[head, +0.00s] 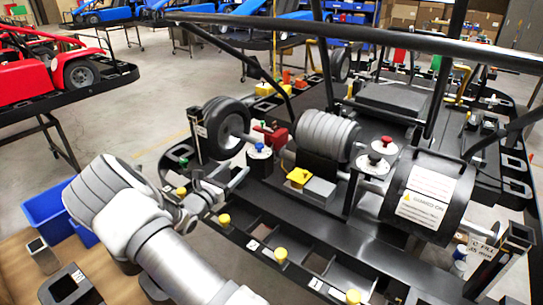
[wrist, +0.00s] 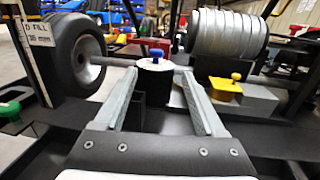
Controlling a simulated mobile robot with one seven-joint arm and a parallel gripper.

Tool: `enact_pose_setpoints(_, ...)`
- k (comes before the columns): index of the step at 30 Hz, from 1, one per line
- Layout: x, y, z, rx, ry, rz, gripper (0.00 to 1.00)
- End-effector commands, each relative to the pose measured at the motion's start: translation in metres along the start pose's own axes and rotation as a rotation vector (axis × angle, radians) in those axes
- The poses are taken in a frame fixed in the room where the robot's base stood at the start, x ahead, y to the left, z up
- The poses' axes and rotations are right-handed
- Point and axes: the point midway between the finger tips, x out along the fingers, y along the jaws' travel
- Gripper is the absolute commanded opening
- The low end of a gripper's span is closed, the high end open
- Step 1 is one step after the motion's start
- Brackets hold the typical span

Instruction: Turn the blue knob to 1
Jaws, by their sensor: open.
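The small blue knob (wrist: 156,53) stands upright on a white-topped dial over a black post (wrist: 154,86). In the head view the knob (head: 259,147) is beside the left wheel. My gripper (wrist: 159,72) is open and empty. In the wrist view its two fingers point toward the knob, with the dial framed between the fingertips. I cannot tell whether the tips reach around the dial or stop short of it. In the head view my gripper (head: 232,184) is at the left, just in front of the knob's post. The dial's numbers are too small to read.
A black wheel (head: 228,125) stands left of the knob and a ribbed grey cylinder (head: 328,134) right of it. A yellow knob on a yellow box (head: 299,178) is to the right in front. A red knob (head: 386,141) is farther right. Yellow-capped posts line the front frame.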

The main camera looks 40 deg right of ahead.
Motion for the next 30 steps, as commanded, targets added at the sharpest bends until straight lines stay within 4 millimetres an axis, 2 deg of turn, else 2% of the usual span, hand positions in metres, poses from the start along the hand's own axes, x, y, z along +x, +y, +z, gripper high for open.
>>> enact_pose_setpoints(3, -0.015, 0.009, -0.007, -0.003, 0.046, 0.006, 0.72)
enact_pose_setpoints(8, -0.004, 0.009, -0.007, -0.008, 0.052, 0.004, 0.72)
enact_pose_setpoints(24, 0.111, 0.009, -0.012, -0.007, 0.048, 0.004, 0.72)
enact_pose_setpoints(30, 0.142, 0.010, -0.014, -0.008, 0.048, 0.005, 0.72)
